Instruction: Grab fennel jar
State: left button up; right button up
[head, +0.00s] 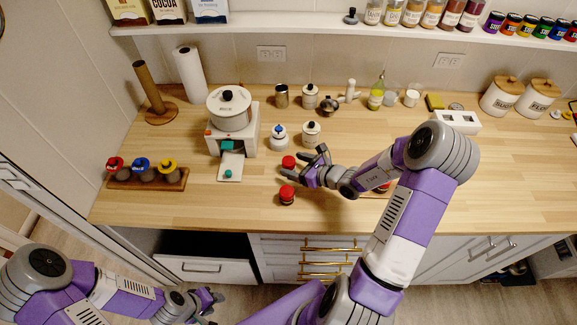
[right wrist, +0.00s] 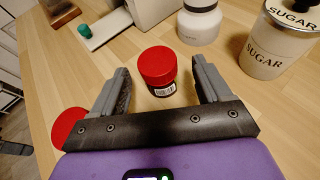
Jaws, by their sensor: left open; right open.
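The farther red-lidded jar (head: 289,161) is just ahead of my right gripper (head: 303,167), which is open and low over the counter. In the right wrist view this jar (right wrist: 158,71) stands upright between the two spread fingertips, with gaps on both sides and a barcode label facing me. The nearer red-lidded jar (head: 287,196) is outside the fingers; its lid (right wrist: 69,128) shows at the left finger's outer side. My left gripper (head: 212,301) is open and empty, low in front of the counter.
A white appliance (head: 232,133) stands left of the jars. A white bottle (head: 279,137) and a sugar canister (right wrist: 272,52) stand behind them. A wooden rack (head: 148,179) with several colored-lid jars is at left. Clear counter lies left of the nearer jar.

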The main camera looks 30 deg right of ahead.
jog(key=shift+x, duration=1.45)
jog(key=shift+s, duration=0.1)
jog(key=c, duration=1)
